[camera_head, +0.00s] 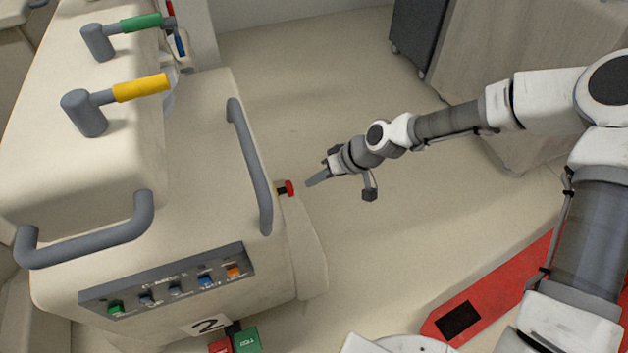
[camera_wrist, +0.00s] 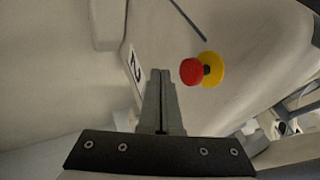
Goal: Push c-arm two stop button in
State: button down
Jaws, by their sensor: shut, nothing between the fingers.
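The red stop button (camera_head: 290,188) sticks out from the right side of the cream C-arm cart (camera_head: 200,140), just beyond the grey side handle. In the wrist view the red button (camera_wrist: 190,71) stands out from a round yellow base (camera_wrist: 212,69). My gripper (camera_head: 312,182) is shut and empty, to the right of the button and pointing at it, with a small gap between. In the wrist view the shut fingertips (camera_wrist: 160,74) lie a little left of the button. A label with a "2" (camera_head: 208,324) is on the cart's front.
The grey side handle (camera_head: 250,165) runs beside the button. A control panel (camera_head: 170,280) with several coloured buttons is on the cart's front. A covered cart (camera_head: 540,40) and a dark cabinet (camera_head: 418,30) stand at the back right. Floor between is clear.

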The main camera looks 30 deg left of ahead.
jog(key=p+v, duration=0.2)
jog(key=v, duration=0.8)
jog(key=shift+w+d, duration=0.25)
